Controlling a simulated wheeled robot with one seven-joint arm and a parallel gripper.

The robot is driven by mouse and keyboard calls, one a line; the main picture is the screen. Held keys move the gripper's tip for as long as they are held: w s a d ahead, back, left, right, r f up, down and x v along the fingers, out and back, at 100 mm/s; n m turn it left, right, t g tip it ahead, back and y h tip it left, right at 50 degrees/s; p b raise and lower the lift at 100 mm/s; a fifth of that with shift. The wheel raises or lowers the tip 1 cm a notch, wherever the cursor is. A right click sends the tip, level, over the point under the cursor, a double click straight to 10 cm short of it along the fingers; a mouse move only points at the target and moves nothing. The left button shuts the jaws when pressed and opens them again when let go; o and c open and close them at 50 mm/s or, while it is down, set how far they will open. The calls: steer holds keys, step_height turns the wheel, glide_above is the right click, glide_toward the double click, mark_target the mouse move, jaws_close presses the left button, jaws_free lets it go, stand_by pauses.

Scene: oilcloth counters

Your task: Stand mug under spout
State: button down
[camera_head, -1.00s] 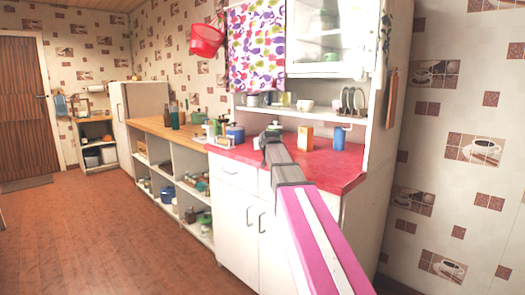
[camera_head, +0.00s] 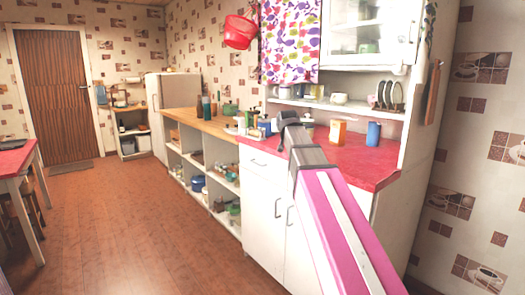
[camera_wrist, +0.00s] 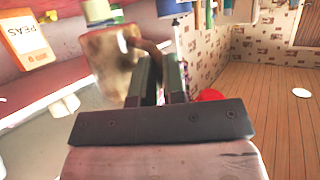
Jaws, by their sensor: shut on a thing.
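In the wrist view, a mottled brown and cream mug (camera_wrist: 104,62) hangs at my gripper (camera_wrist: 158,68). The fingers are shut on its dark brown handle (camera_wrist: 150,47). The mug looks tilted in this view, but its true lean is hard to tell. In the head view, my gripper (camera_head: 284,125) is over the front edge of the red counter (camera_head: 345,155), and the mug is not clearly visible. I cannot make out a spout in either view.
An orange and white box (camera_head: 337,132) and a blue canister (camera_head: 373,134) stand on the red counter. Pots and jars crowd the counter's left end. A red table (camera_head: 15,160) stands far left; the floor between is clear.

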steer(key=s+d+f, duration=0.1)
steer(key=d+f, duration=0.4)
steer(key=d, duration=0.1)
steer(key=shift+s, duration=0.25)
steer(key=w+a+r, duration=0.2)
steer(key=a+r, duration=0.6)
steer(key=a, duration=0.1)
steer(key=w+d+f, duration=0.2)
steer(key=d, duration=0.1)
steer(key=w+d+f, duration=0.1)
steer(key=d+f, duration=0.1)
steer(key=d, duration=0.1)
steer(key=w+d+f, duration=0.2)
steer(key=d+f, duration=0.1)
steer(key=shift+w+d, duration=0.3)
steer(key=shift+f, duration=1.95)
steer(key=shift+f, duration=0.1)
steer(key=c, duration=1.2)
jaws_free()
